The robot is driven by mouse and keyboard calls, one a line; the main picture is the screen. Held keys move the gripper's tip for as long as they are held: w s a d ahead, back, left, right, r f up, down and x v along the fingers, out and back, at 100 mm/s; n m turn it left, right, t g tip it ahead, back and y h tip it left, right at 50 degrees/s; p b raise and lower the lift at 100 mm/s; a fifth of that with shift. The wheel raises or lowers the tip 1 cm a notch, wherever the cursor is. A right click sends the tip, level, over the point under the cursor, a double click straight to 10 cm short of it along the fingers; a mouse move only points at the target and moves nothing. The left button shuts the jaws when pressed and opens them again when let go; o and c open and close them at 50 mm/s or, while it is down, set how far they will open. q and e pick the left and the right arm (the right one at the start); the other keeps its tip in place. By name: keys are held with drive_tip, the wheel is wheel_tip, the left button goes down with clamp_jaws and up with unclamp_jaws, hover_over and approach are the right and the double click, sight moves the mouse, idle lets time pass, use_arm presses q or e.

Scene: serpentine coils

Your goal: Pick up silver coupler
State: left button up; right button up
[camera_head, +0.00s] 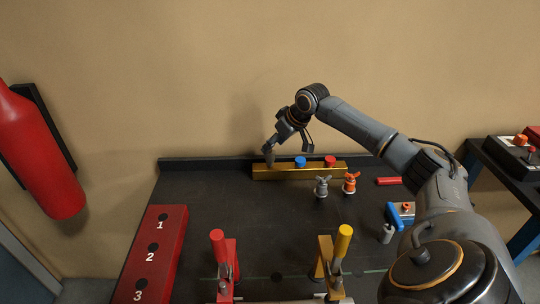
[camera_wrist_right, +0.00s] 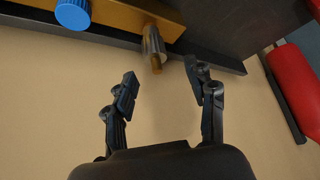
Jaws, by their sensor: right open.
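A silver cylinder, which looks like the silver coupler (camera_wrist_right: 152,40), shows in the right wrist view at the gold bar (camera_wrist_right: 120,14), with a brass-coloured tip (camera_wrist_right: 156,66) at its lower end in the picture. My right gripper (camera_wrist_right: 162,84) is open, and the silver cylinder lies just beyond and between its fingertips, with nothing held. In the head view my right gripper (camera_head: 287,148) hangs over the left end of the gold bar (camera_head: 300,171), largely hiding the cylinder there. My left gripper is not in view.
A blue cap (camera_head: 300,162) and a red cap (camera_head: 330,161) stand on the gold bar. A grey valve (camera_head: 322,186) and an orange valve (camera_head: 350,182) stand in front. Red and yellow-handled clamps (camera_head: 218,245) (camera_head: 341,245) stand nearer. A numbered red block (camera_head: 152,250) lies left.

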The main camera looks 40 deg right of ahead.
sight(270, 152)
drive_tip(key=shift+w+f+p, duration=0.3)
drive_tip(key=shift+f, duration=0.25)
drive_tip(key=x, duration=0.3)
drive_tip(key=shift+w+d+f+p, duration=0.1)
drive_tip(key=shift+d+f+p, duration=0.05)
drive_tip(key=shift+f+p, duration=0.2)
drive_tip(key=shift+w+f, duration=0.15)
drive_tip(key=shift+f, duration=0.1)
drive_tip(key=shift+c, duration=0.8)
drive_tip(key=shift+r, duration=0.1)
clamp_jaws()
